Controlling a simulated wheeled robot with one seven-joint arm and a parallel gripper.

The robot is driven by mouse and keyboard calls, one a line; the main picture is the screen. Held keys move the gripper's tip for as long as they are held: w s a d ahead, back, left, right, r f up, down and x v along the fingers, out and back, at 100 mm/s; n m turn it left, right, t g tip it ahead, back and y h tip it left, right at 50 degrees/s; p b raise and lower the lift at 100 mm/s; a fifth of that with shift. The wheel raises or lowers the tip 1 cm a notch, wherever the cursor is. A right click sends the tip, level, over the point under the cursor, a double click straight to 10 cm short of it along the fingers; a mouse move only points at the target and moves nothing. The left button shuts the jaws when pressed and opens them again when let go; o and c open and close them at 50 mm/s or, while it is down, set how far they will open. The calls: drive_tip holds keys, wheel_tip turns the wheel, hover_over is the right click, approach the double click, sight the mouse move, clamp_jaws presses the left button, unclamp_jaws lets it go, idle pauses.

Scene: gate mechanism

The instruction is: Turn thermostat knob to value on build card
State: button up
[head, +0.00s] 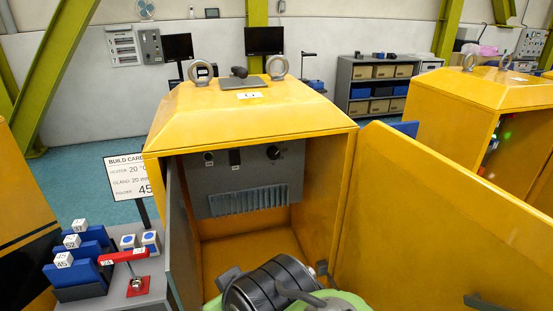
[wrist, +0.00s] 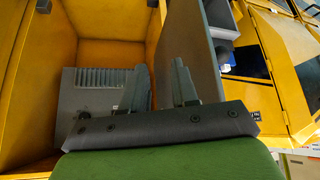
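The thermostat knob (head: 273,152) is a small dark round knob at the upper right of the grey panel (head: 226,178) inside the open yellow cabinet (head: 254,115). Its setting is too small to read. The build card (head: 128,178) stands left of the cabinet and reads heater 20 °C, gland 20 mm, folder 45. In the wrist view my gripper (wrist: 161,82) has its two fingers apart with nothing between them. The panel (wrist: 92,92) shows beyond it at lower left, with a small dark round thing near my gripper's bar, perhaps the knob. My gripper is not touching the panel.
The yellow door (head: 450,215) stands open at right, and a grey plate (head: 181,240) stands along the cabinet's left side. The cabinet floor (head: 255,245) looks clear.

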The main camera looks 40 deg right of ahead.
drive_tip(key=o, duration=0.5)
drive_tip(key=w+d+t+b, duration=0.1)
drive_tip(key=w, duration=0.2)
drive_tip(key=w+d+f+m+h+b, duration=0.1)
drive_tip(key=w+d, duration=0.1)
drive_tip(key=w, duration=0.2)
drive_tip(key=w+d+f+t+b, duration=0.1)
drive_tip(key=w+d, duration=0.1)
drive_tip(key=w, duration=0.2)
drive_tip(key=shift+f+t, duration=0.15)
drive_tip(key=shift+t, duration=0.15)
drive_tip(key=shift+o, duration=1.1)
drive_tip(key=w+d+m+t+h+b, duration=0.1)
drive_tip(key=w+d+b, duration=0.1)
drive_tip(key=w+d, duration=0.3)
drive_tip(key=shift+f+t+b, duration=0.3)
drive_tip(key=shift+f+t, duration=0.05)
drive_tip(key=shift+t, duration=0.05)
drive_tip(key=m+t+h+b, duration=0.4)
drive_tip(key=m+h, duration=0.2)
approach(274, 155)
drive_tip(key=p+x, duration=0.3)
drive_tip(key=x, duration=0.4)
drive_tip(key=shift+w+d, duration=0.2)
drive_tip(key=shift+w, duration=0.05)
drive_tip(key=shift+w+d, duration=0.3)
drive_tip(key=shift+w, duration=0.15)
drive_tip(key=c, duration=1.1)
